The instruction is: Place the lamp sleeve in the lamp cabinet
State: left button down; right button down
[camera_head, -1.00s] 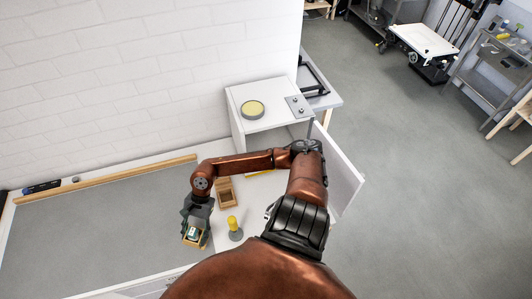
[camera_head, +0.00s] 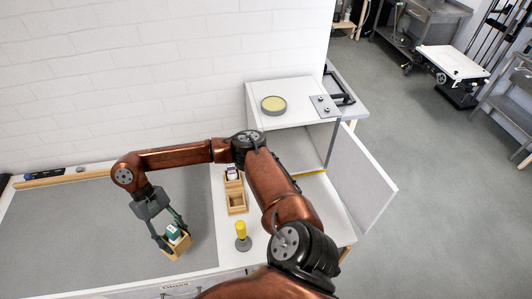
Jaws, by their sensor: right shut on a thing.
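My right gripper (camera_head: 172,236) points down over the grey mat and is shut on a small open wooden box (camera_head: 178,252), which I take for the lamp sleeve. A teal and white item (camera_head: 174,232) shows in the top of the box. The box is tilted in this view; I cannot tell its height above the mat. The white lamp cabinet (camera_head: 292,117) stands at the back right. Its door (camera_head: 362,185) is swung open to the right, and my right arm hides part of its inside. My left gripper is not in view.
A wooden holder (camera_head: 237,205) with a small white and dark item in its rear part stands right of the grey mat (camera_head: 75,235). A yellow-topped peg (camera_head: 241,232) stands in front of it. A round yellow-faced dish (camera_head: 273,105) sits on the cabinet. Most of the mat is clear.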

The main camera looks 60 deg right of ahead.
aim_at(285, 158)
jog(key=k, duration=0.95)
jog(key=u, duration=1.45)
jog(key=i, duration=1.35)
jog(key=z, duration=2.9)
